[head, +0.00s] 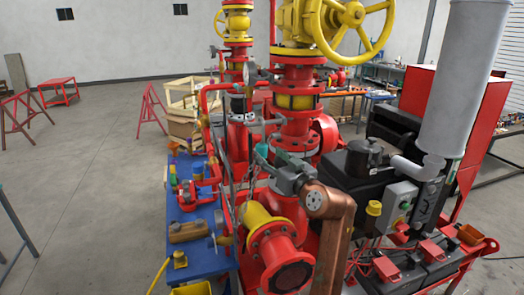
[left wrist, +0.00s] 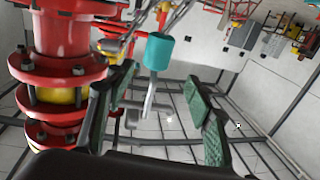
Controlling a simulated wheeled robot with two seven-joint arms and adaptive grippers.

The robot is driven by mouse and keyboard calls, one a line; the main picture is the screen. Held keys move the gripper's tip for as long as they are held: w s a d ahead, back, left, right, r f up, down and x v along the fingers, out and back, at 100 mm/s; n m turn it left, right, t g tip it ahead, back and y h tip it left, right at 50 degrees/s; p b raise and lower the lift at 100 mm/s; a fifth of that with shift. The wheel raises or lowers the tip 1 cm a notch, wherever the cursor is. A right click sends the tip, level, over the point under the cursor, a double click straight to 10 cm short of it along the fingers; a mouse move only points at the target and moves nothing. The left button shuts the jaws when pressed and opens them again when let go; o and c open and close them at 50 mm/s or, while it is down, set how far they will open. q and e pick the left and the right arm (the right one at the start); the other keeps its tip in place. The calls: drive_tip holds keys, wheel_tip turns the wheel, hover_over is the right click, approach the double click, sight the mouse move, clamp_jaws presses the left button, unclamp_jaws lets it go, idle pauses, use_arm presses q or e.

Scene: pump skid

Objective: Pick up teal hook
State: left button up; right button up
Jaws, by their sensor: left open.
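The teal hook (left wrist: 158,50) shows in the left wrist view as a teal cylinder with a grey bent part below it. In the head view its teal part (head: 262,152) shows among the red pipework, just beyond my left gripper (head: 275,173). In the left wrist view my left gripper (left wrist: 158,82) is open, with green pads on both fingers. The hook appears in the gap between them, nearer the left finger. I cannot tell whether a finger touches it. My right gripper is in neither view.
A red flanged pipe (left wrist: 66,40) stands close to the left finger. In the head view, a yellow handwheel (head: 350,20) rises above, and a black engine block (head: 365,175) stands to the right. A blue bench (head: 190,258) with parts is to the left. Open floor lies farther left.

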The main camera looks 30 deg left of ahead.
sight(264, 148)
use_arm(q)
drive_tip(key=shift+w+a+r, duration=0.2)
drive_tip(key=shift+a+r, duration=0.05)
drive_tip(key=p+x, duration=0.2)
drive_tip(key=x, duration=0.4)
drive_tip(key=shift+w+f, duration=0.2)
drive_tip(key=shift+w, duration=0.1)
drive_tip(key=shift+w+a+f, duration=0.1)
drive_tip(key=shift+w+a, duration=0.05)
drive_tip(key=shift+a, duration=0.2)
drive_tip(key=shift+d, duration=0.1)
drive_tip(key=shift+c, duration=0.9)
clamp_jaws()
